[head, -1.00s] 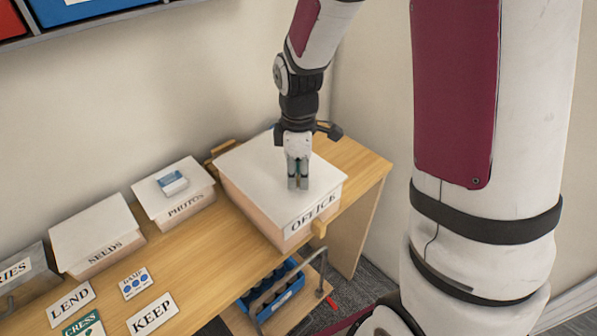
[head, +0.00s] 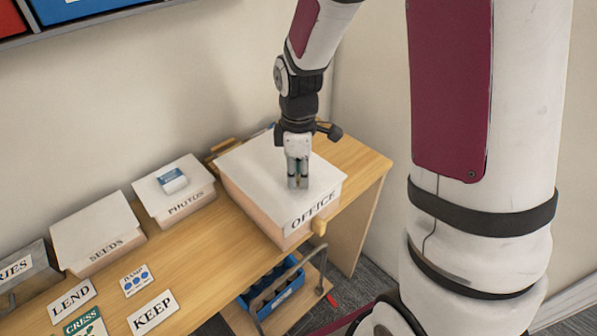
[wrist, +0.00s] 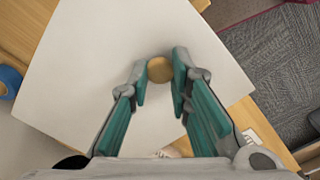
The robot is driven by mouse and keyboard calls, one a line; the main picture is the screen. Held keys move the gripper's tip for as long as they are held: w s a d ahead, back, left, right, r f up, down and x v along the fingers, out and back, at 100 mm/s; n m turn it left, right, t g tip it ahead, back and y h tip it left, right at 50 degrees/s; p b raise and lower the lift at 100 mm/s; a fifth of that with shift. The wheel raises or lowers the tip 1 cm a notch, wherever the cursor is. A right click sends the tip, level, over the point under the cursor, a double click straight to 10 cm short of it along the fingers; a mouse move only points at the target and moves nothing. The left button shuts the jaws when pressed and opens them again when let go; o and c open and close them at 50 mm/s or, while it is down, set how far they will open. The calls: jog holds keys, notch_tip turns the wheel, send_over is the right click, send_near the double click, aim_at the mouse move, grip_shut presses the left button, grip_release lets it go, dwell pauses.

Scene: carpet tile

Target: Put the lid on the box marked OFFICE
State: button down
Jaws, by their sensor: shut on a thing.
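The box marked OFFICE (head: 312,213) stands at the right end of the wooden table, its label facing front. A white lid (head: 247,170) covers its top; in the head view it looks level, but I cannot tell whether its edges are fully seated. The lid also fills much of the wrist view (wrist: 90,75). My gripper (head: 298,184) points down over the middle of the lid. Its teal-padded fingers (wrist: 160,85) are shut on the lid's round wooden knob (wrist: 159,69).
Lidded boxes marked PHOTOS (head: 187,206) and SEEDS (head: 105,252) stand to the left. Cards KEEP (head: 153,313) and LEND (head: 72,299) lie in front. A blue crate (head: 280,297) sits below the table edge. The wall is close behind.

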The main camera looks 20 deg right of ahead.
jog(key=c, duration=1.4)
grip_release()
notch_tip(320, 180, up, 10)
jog(key=r, duration=0.1)
jog(key=s+a+r+m+t, duration=0.1)
jog(key=s+r+m+t, duration=0.1)
jog(key=s+r+m, duration=0.3)
jog(key=s+a+r+m+t, duration=0.1)
jog(key=s+r+m+t, duration=0.2)
jog(key=s, duration=0.9)
notch_tip(320, 180, up, 4)
jog(key=m, duration=0.4)
jog(key=shift+f+m+t, duration=0.2)
jog(key=shift+m+t, duration=0.1)
